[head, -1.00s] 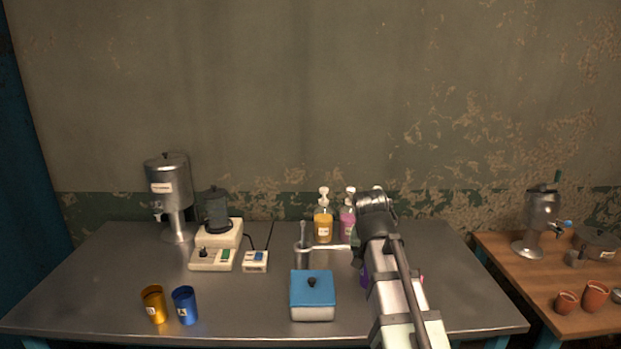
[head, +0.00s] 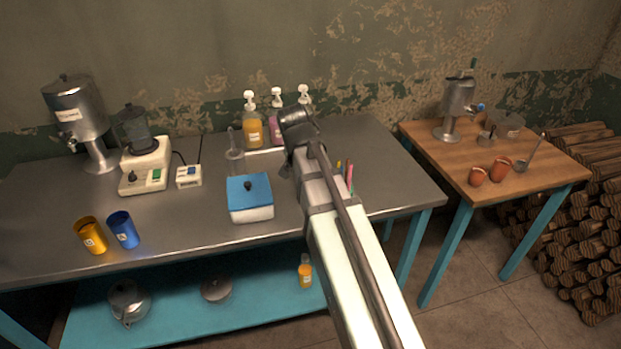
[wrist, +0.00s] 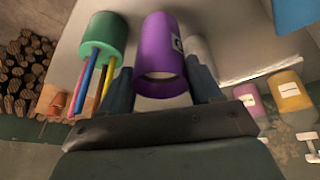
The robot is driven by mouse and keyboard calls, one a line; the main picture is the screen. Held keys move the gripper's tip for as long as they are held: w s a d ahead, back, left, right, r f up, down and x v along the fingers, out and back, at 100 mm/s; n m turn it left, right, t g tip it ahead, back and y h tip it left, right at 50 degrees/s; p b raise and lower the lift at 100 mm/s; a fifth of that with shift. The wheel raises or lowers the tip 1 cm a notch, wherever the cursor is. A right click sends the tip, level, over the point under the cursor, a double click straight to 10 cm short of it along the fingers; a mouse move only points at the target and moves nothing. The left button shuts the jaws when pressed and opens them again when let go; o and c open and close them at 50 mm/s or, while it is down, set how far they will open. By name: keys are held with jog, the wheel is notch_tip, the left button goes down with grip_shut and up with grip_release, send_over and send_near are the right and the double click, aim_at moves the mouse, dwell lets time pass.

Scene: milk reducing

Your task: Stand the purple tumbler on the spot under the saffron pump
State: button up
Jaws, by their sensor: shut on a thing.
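The purple tumbler (wrist: 160,48) is between the two fingers of my gripper (wrist: 163,85) in the wrist view, with its open mouth towards the camera and a pale label on its side. My gripper is shut on it. In the head view my arm hides the tumbler and the fingertips. The saffron pump bottle (head: 253,132), orange with a white pump head, stands at the back of the metal table. It also shows at the right of the wrist view (wrist: 289,92). I cannot make out the spot under its spout.
A pink pump bottle (head: 277,131) stands beside the saffron one, and a third pump head (head: 304,92) is partly hidden by my arm. A green pencil cup (wrist: 104,38) is close beside the tumbler.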

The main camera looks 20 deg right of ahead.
jog(key=shift+f, duration=1.75)
jog(key=shift+f, duration=0.15)
jog(key=o, duration=1.3)
